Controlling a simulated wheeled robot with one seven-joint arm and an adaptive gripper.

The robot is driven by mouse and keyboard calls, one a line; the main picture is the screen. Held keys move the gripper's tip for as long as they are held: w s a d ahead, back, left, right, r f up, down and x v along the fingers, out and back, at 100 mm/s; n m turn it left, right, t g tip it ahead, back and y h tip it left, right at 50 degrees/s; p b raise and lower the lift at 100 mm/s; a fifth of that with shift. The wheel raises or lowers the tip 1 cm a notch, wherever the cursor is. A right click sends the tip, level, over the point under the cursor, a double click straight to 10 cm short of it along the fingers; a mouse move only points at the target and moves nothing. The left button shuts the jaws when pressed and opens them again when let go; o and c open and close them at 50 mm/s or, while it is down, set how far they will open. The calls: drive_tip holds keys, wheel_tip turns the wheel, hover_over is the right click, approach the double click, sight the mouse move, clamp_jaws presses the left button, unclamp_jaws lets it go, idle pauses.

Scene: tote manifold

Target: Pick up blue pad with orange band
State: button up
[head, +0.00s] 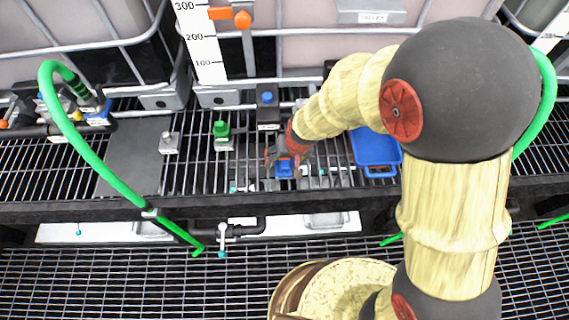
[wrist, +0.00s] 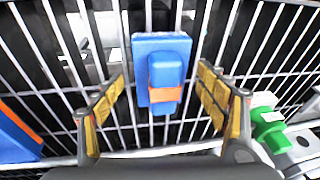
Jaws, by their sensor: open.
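The blue pad with an orange band (wrist: 163,62) lies on the metal grating in the wrist view, between and ahead of my gripper's two fingers. Its orange band crosses the lower part of a raised blue block. My gripper (wrist: 163,100) is open, with yellow-padded fingers apart on the left and right of the pad, and I see no contact. In the head view my gripper (head: 285,160) is low over the grating, and the blue pad (head: 285,172) shows just under it, partly hidden by the fingers.
A blue tray (head: 377,150) sits right of my gripper in the head view. A green fitting (head: 221,130) and a black block with a blue top (head: 268,108) stand to its left and behind. The wrist view shows a green and white part (wrist: 268,122) near the right finger.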

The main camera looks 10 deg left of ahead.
drive_tip(key=c, duration=0.3)
drive_tip(key=c, duration=1)
drive_tip(key=shift+o, duration=0.2)
drive_tip(key=shift+r, duration=0.15)
drive_tip(key=shift+r+p, duration=0.2)
drive_tip(key=shift+p, duration=0.25)
drive_tip(key=s+d+p, duration=0.1)
drive_tip(key=s+d, duration=0.3)
drive_tip(key=s, duration=1.3)
drive_tip(key=shift+s+p, duration=0.25)
drive_tip(key=shift+p, duration=0.15)
drive_tip(key=shift+d, duration=0.1)
drive_tip(key=o, duration=0.6)
drive_tip(key=c, duration=0.4)
